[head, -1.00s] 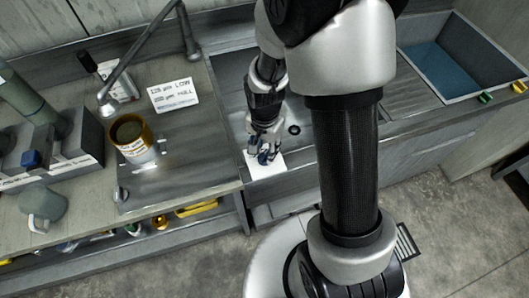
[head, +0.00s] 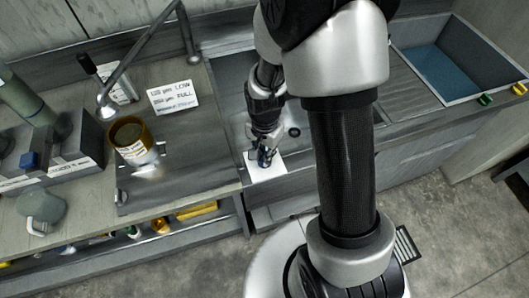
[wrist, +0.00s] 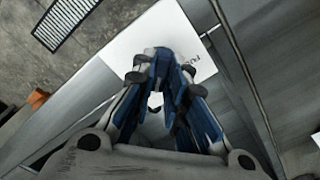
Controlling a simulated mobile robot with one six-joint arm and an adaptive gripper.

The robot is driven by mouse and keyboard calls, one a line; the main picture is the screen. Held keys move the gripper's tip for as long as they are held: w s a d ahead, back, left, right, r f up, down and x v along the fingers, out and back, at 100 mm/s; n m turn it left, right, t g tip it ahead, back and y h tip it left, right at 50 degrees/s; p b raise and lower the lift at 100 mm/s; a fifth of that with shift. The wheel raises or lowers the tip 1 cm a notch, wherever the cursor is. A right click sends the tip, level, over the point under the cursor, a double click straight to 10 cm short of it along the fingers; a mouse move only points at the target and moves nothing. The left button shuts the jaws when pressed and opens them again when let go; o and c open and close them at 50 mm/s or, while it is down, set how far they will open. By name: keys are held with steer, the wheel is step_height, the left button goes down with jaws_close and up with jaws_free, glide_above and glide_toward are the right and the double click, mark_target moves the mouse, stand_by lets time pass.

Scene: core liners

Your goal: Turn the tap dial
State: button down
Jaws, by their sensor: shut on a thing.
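My gripper (head: 264,158) is over a white card (head: 270,174) on the front face of the counter, below the sink. In the wrist view, the gripper (wrist: 163,62) has its blue-padded fingers drawn together in front of the white card (wrist: 132,42). The tap dial is hidden between and behind the fingers, and its angle cannot be told. The fingers are shut on it. Part of a printed word shows on the card beside the right finger.
A brown-rimmed container (head: 128,133) stands on the left worktop beneath a bent pipe. A printed sign (head: 174,97) lies behind it. A blue-floored basin (head: 452,68) is at the right. Open floor lies in front of the counter.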

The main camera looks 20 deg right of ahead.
stand_by(0.4)
steer(key=n, duration=0.5)
steer(key=shift+n, duration=0.4)
steer(key=n, duration=1)
steer(key=shift+n+p, duration=0.3)
steer(key=shift+n, duration=1.7)
steer(key=c, duration=1.6)
jaws_free()
